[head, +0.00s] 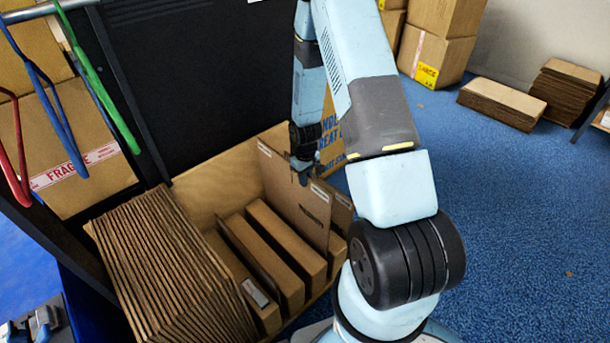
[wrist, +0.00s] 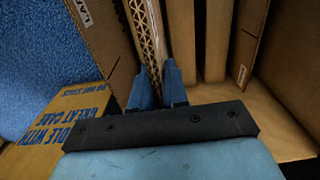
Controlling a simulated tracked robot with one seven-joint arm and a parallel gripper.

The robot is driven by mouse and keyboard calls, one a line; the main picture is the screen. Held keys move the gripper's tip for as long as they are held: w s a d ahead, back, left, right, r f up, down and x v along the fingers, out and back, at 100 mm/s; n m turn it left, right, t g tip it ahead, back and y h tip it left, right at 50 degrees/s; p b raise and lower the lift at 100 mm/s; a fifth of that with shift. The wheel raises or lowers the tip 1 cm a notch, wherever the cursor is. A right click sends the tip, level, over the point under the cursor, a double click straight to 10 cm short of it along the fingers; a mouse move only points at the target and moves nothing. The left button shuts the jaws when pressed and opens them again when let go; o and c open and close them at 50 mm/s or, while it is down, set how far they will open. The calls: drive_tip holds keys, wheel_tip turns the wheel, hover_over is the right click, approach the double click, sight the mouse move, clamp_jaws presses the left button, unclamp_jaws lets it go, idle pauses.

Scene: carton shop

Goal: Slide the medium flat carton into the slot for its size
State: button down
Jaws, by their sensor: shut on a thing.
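A brown flat carton (head: 293,192) with dark print stands upright at the right part of the wooden rack (head: 212,180). My gripper (head: 303,174) is shut on its upper edge; in the wrist view my fingers (wrist: 157,90) pinch its corrugated edge (wrist: 148,38). Its lower part is hidden behind the brown blocks, so I cannot tell whether it touches the rack floor. Another labelled brown panel (wrist: 103,35) stands just left of it in the wrist view, apart from my fingers. The slot labels are too small to read.
Many flat cartons (head: 172,268) fill the rack's left side. Thick brown blocks (head: 287,240) stand in the middle with narrow gaps between. A printed carton (wrist: 72,125) lies beside the rack. Blue floor (head: 520,210) is open at right; cardboard stacks (head: 503,102) lie farther back.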

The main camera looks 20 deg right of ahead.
sight(305, 189)
drive_tip(key=shift+f, duration=9.6)
drive_tip(key=c, duration=1.1)
unclamp_jaws()
drive_tip(key=shift+o, duration=0.2)
wheel_tip(305, 189, up, 14)
drive_tip(key=shift+f, duration=0.2)
